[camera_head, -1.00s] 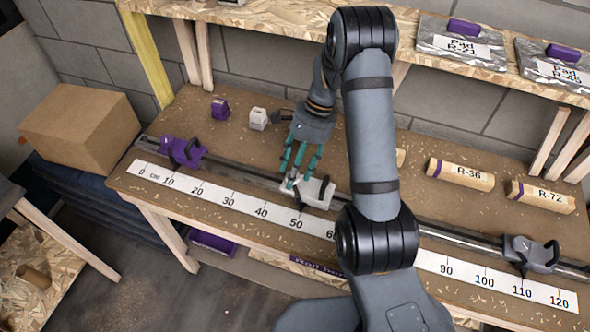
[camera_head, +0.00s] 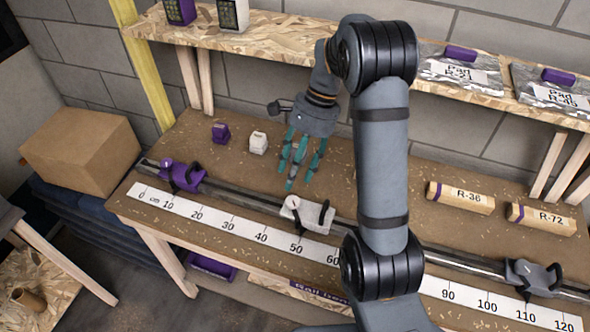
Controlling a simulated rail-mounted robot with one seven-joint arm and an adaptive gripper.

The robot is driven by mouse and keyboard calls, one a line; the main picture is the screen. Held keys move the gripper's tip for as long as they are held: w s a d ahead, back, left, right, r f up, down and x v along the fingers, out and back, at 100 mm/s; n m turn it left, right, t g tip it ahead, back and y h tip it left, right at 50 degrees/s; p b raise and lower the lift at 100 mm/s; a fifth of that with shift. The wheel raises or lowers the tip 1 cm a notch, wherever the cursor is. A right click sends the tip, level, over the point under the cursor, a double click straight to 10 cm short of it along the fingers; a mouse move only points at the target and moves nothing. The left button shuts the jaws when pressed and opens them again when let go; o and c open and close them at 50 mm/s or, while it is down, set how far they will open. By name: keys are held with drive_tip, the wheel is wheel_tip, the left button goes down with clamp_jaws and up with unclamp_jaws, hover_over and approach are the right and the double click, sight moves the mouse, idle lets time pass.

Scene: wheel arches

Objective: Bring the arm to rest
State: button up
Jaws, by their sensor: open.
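My gripper (camera_head: 303,178) has teal fingers that are spread apart with nothing between them. It hangs over the brown workbench (camera_head: 240,190), just behind the white-grey rail carriage (camera_head: 306,216), and looks clear of it. The carriage sits on the dark rail near the 50 mark of the white scale (camera_head: 235,227). My arm rises on the right of the gripper and hides part of the bench, rail and scale.
A purple carriage (camera_head: 183,177) is at the rail's left end and a grey one (camera_head: 533,276) near 110. A purple block (camera_head: 220,133) and a white block (camera_head: 258,142) stand behind the rail. Blocks R-36 (camera_head: 460,197) and R-72 (camera_head: 541,219) lie right. A shelf (camera_head: 300,45) runs above.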

sight(293, 200)
drive_tip(key=shift+f, duration=0.2)
wheel_tip(293, 200, down, 10)
drive_tip(key=shift+r, duration=0.2)
drive_tip(key=shift+f, duration=0.1)
drive_tip(key=shift+m, duration=0.4)
idle(0.3)
